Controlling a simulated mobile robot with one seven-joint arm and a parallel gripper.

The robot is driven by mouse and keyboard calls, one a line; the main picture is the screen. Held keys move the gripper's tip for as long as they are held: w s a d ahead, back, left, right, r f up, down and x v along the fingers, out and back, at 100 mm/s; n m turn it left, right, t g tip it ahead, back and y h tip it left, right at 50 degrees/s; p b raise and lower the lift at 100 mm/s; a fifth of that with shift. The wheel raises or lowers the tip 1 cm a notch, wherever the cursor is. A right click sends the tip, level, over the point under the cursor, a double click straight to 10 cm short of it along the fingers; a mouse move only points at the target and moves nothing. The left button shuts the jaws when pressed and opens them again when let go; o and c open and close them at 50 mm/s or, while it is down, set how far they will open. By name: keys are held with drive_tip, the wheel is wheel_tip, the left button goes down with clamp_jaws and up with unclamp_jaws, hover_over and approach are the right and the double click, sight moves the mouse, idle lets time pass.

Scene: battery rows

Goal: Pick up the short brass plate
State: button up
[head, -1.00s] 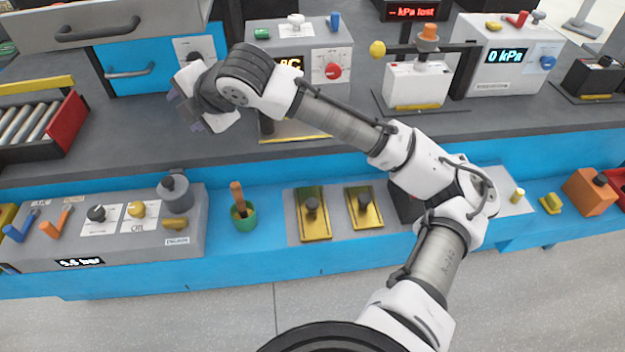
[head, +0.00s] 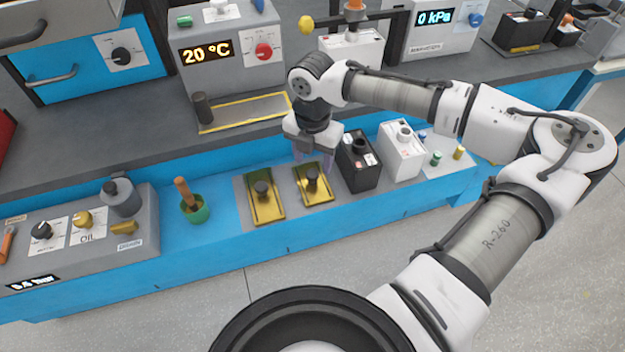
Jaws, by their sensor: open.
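Two brass plates with dark knobs lie side by side on a grey mat on the blue lower shelf. The short brass plate (head: 321,196) is the right one; the long brass plate (head: 268,212) is to its left and reaches further forward. My gripper (head: 314,160) points down over the far end of the short plate, just behind its knob. Its jaws are open with nothing between them. The fingers partly cover the plate's far end, and I cannot tell how high above it they are.
A black battery (head: 357,165) stands close to the right of the short plate, with a white battery (head: 401,155) beyond it. The grey bench edge and a 20 °C unit (head: 228,50) are behind.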

sight(313, 173)
drive_tip(key=shift+w+f+p, duration=0.2)
drive_tip(key=shift+f+p, duration=0.15)
drive_tip(key=shift+f, duration=2.75)
clamp_jaws()
